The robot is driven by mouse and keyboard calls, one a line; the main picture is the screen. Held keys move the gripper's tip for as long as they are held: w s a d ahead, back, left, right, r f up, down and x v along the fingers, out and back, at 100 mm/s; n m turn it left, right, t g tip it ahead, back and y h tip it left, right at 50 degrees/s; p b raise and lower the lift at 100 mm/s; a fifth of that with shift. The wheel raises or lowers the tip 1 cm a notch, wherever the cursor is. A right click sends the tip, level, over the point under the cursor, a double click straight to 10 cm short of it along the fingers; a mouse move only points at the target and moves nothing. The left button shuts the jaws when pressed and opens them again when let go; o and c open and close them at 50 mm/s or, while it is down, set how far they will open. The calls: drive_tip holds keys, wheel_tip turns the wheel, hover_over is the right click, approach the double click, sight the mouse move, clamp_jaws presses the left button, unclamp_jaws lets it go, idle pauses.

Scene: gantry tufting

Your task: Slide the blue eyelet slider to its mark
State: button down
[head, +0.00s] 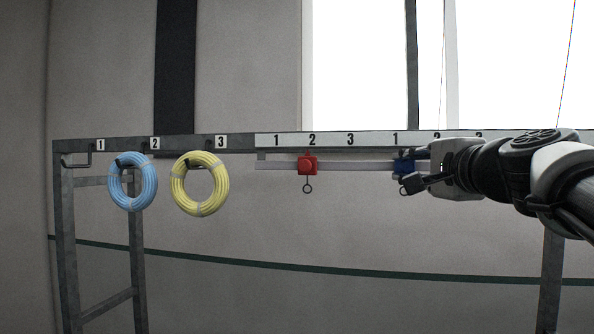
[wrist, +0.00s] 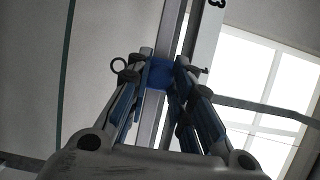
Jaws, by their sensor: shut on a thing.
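The blue eyelet slider (head: 403,165) sits on the pale horizontal rail (head: 360,166) below the right-hand "1" of the numbered strip (head: 330,140). Its ring hangs beneath it. My gripper (head: 412,168) reaches in from the right and is shut on the slider, partly hiding it. In the wrist view the blue slider (wrist: 161,74) is between my two fingers, with the ring (wrist: 119,65) to the left. Much of the strip right of that "1" is hidden behind my gripper and arm. I cannot make out which number is the slider's mark.
A red slider (head: 307,165) with a ring hangs on the same rail under the left-hand "2". A blue coil (head: 150,187) and a yellow coil (head: 222,181) hang further left on the grey frame (head: 66,225). The rail between the two sliders is clear.

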drive_tip(key=s+d+b, duration=0.1)
drive_tip(key=s+d, duration=0.3)
drive_tip(key=d, duration=1)
drive_tip(key=shift+s, duration=0.2)
drive_tip(key=shift+f, duration=0.1)
drive_tip(key=c, duration=1.8)
unclamp_jaws()
drive_tip(key=shift+c, duration=0.2)
drive_tip(key=shift+o, duration=1.3)
drive_tip(key=shift+s+d, duration=0.15)
drive_tip(key=shift+o, duration=0.9)
